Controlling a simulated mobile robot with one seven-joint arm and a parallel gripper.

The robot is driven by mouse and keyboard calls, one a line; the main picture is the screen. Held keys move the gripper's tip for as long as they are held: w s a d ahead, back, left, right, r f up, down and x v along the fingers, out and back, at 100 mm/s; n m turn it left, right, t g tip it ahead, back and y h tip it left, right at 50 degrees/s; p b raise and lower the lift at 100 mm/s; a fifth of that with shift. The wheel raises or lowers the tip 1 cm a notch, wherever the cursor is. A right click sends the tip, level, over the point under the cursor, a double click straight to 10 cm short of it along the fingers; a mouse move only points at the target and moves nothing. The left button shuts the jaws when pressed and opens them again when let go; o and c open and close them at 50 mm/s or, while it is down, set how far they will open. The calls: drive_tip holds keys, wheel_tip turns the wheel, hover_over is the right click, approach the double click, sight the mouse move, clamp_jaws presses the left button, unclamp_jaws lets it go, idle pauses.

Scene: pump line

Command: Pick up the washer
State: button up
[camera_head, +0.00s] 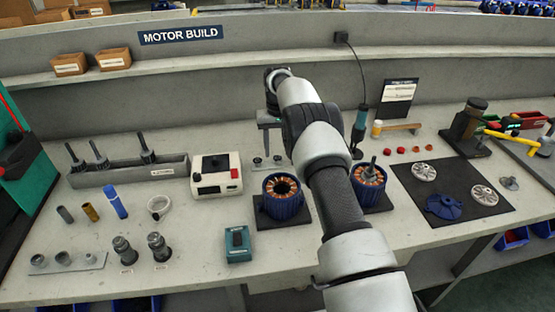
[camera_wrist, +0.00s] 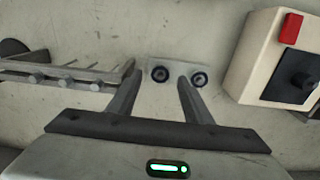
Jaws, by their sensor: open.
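Two small dark round pieces with ring-like faces, which look like washers, sit on a small pale plate (camera_wrist: 178,70) in the wrist view. One ring (camera_wrist: 160,73) shows between my fingertips in the picture; the other ring (camera_wrist: 199,79) shows just beyond the right fingertip. In the head view, two small dark pieces, one on the left (camera_head: 257,161) and one on the right (camera_head: 277,159), stand on the bench just below my gripper (camera_head: 273,148). My gripper (camera_wrist: 160,78) is open and empty, apart from the pieces. I cannot tell which piece is the task's washer.
A white box with a red button (camera_head: 215,175) stands left of my gripper, at the right in the wrist view. A blue motor stator (camera_head: 282,205) stands in front. A grey rack with pegs (camera_wrist: 50,75) is close by. My arm hides part of the bench.

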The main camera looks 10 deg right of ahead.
drive_tip(key=shift+f, duration=0.55)
drive_tip(key=shift+f, duration=0.25)
drive_tip(key=shift+c, duration=0.3)
drive_tip(key=c, duration=0.9)
